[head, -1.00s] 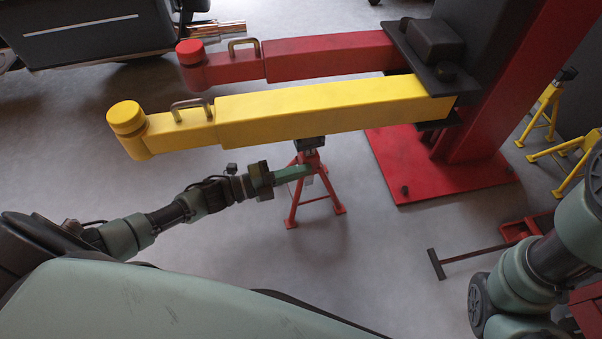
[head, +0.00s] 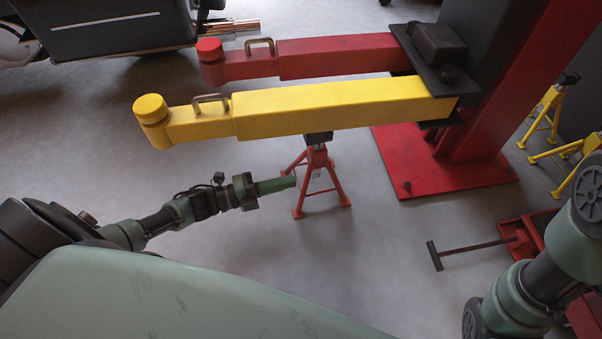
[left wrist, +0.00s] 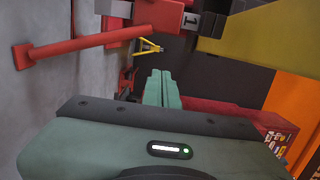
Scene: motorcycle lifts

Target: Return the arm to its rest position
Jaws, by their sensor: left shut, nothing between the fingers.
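My left gripper (head: 290,183) is shut and empty. In the head view it sits just left of a red jack stand (head: 317,178), with a small gap between its tips and the stand. In the left wrist view my left gripper's green fingers (left wrist: 162,86) are together. The red stand (left wrist: 85,42) shows there at upper left, turned sideways by the camera. Of my right arm, only green and dark links show at the lower right of the head view; its gripper is out of view.
A yellow lift arm (head: 330,108) and a red lift arm (head: 340,56) reach left from a red post (head: 510,80) on a red base plate (head: 450,182). Yellow stands (head: 548,112) are at right. A red floor jack (head: 525,238) with a handle lies right. Floor at lower centre is clear.

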